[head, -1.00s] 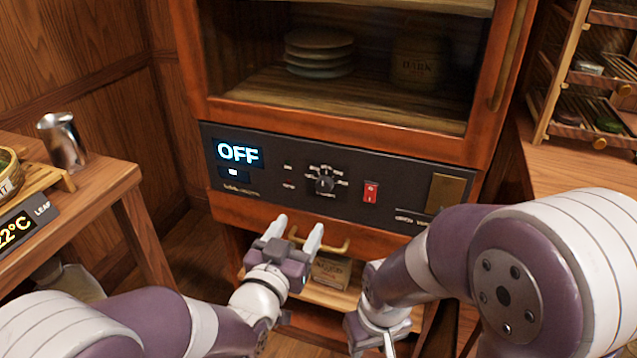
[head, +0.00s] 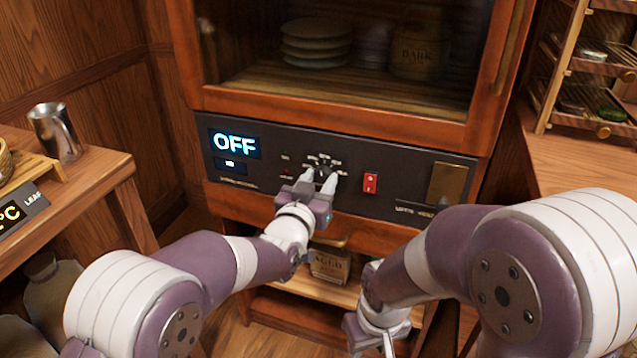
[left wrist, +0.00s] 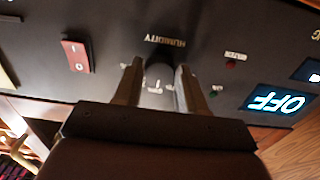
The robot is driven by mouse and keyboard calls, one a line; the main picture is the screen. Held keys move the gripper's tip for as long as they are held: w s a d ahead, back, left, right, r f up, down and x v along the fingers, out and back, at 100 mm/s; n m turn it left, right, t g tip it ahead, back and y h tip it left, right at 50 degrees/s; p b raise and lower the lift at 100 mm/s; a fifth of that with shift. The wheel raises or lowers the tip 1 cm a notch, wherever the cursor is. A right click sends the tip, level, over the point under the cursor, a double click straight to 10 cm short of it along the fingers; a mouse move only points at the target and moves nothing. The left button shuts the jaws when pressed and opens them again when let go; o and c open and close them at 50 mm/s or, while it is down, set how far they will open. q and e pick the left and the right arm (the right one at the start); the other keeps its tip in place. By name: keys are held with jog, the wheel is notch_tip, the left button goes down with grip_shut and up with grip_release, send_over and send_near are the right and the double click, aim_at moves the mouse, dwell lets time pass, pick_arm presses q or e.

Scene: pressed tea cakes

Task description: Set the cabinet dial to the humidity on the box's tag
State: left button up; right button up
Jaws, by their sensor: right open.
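The humidity dial (head: 322,163) is a dark round knob with white marks on the cabinet's black panel (head: 268,187). In the left wrist view the dial (left wrist: 157,76) shows under the word HUMIDITY. My left gripper (head: 318,175) is at the dial, its two fingers apart, one on either side of the knob. Whether they press on it is unclear. The panel's display (head: 235,144) reads OFF. A box (head: 329,264) with a label, seemingly AGED, sits on the shelf below; no humidity value is readable. My right gripper (head: 372,340) is open, low in front of the cabinet.
A red rocker switch (head: 370,183) and a brass plate (head: 447,183) are right of the dial. A drawer handle (head: 329,240) is below. Behind the glass stand stacked plates (head: 316,45) and a canister marked DARK (head: 420,52). A metal jug (head: 55,132) stands on the left table.

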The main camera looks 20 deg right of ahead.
pick_arm(q)
jog(key=c, duration=0.5)
jog(key=n, duration=0.3)
jog(key=shift+f+n+b, duration=0.1)
jog(key=shift+n+b, duration=0.3)
jog(key=n+b, duration=0.1)
jog(key=n, duration=0.3)
jog(key=shift+n, duration=0.3)
jog(key=n, duration=0.4)
jog(key=shift+b, duration=0.4)
jog(key=shift+s+n+b, duration=0.1)
jog(key=shift+n+b, duration=0.25)
jog(key=shift+n, duration=1.35)
